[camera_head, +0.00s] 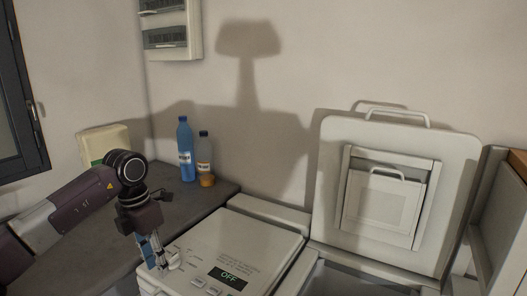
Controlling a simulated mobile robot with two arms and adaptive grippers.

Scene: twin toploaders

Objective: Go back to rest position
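My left gripper (156,262) points down over the left front part of the closed washer (245,236), beside its control panel. Its fingers look close together, but I cannot tell whether they are shut or whether they touch the panel. A blue patch shows beside the fingers. The panel's display (228,279) reads OFF, with buttons beside it. The toploader at the right has its lid (463,180) raised, with a small inner door and handle on it. My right gripper is not in view.
A blue bottle (186,150) and a clear bottle with orange-brown contents (205,160) stand at the back of the dark counter (100,255). A cream box (104,141) is behind my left arm. A breaker panel (168,28) hangs on the wall above.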

